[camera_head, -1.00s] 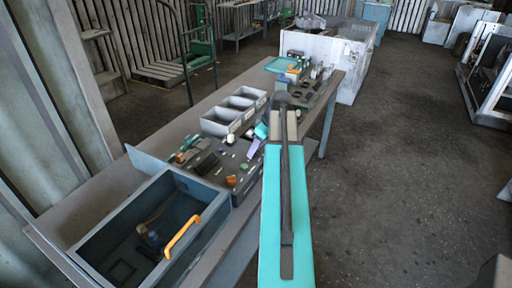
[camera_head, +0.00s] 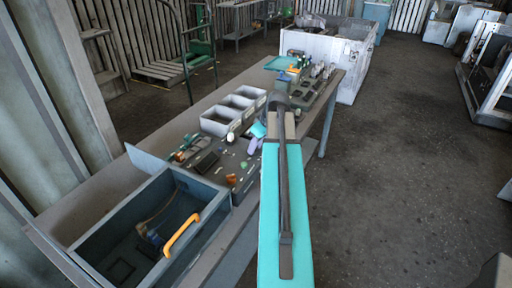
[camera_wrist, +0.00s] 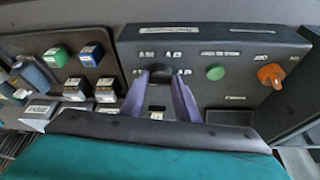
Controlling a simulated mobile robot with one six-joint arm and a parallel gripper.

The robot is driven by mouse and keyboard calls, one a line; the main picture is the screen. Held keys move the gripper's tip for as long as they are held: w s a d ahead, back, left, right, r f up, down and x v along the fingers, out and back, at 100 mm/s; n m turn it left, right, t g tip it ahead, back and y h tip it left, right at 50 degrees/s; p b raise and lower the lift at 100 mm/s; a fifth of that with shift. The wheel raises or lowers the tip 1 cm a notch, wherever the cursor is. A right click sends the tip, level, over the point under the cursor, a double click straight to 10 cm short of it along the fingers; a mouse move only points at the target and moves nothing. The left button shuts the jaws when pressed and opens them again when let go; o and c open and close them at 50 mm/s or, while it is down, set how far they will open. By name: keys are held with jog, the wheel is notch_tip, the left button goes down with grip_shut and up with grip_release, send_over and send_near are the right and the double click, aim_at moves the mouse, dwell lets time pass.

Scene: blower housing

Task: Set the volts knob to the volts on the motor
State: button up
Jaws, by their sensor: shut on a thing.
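In the wrist view a dark control box carries a black knob (camera_wrist: 160,74) with small white number labels around it, too blurred to read surely. My gripper (camera_wrist: 159,90) has two purple fingers, one on each side of this knob, and is shut on it. To the right on the same box are a green button (camera_wrist: 215,72) and an orange knob (camera_wrist: 271,75). In the head view my gripper (camera_head: 253,146) is small and partly hidden by my teal arm, over the right part of the bench panel (camera_head: 222,166). I cannot make out a motor or its label surely.
Left of the box in the wrist view is a plate with several small blocks (camera_wrist: 76,86). On the bench stand grey bins (camera_head: 221,120) and a large blue-grey box (camera_head: 135,240) with an orange handle (camera_head: 181,235). The floor to the right is open.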

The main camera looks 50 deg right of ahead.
jog(key=m+h, duration=0.1)
jog(key=m, duration=0.3)
jog(key=m+h+b, duration=0.1)
jog(key=m, duration=0.1)
jog(key=shift+a+m+g+h, duration=0.25)
jog(key=shift+m+g+h, duration=0.05)
jog(key=m, duration=0.2)
jog(key=m+g+h, duration=0.1)
jog(key=m, duration=0.3)
jog(key=shift+w+a+m+g+h, duration=0.1)
jog(key=shift+w+m+g+h, duration=0.2)
jog(key=shift+g+h, duration=0.1)
jog(key=m+g, duration=0.1)
jog(key=m, duration=0.1)
jog(key=m+b, duration=0.1)
jog(key=m, duration=0.1)
jog(key=shift+w+m+g+h, duration=0.15)
jog(key=shift+m+g+h, duration=0.15)
jog(key=shift+g, duration=0.1)
jog(key=shift+m+g+b, duration=0.6)
jog(key=shift+m+g, duration=0.2)
jog(key=shift+m, duration=1.2)
jog(key=o, duration=1)
jog(key=shift+o, duration=0.2)
jog(key=shift+r, duration=0.1)
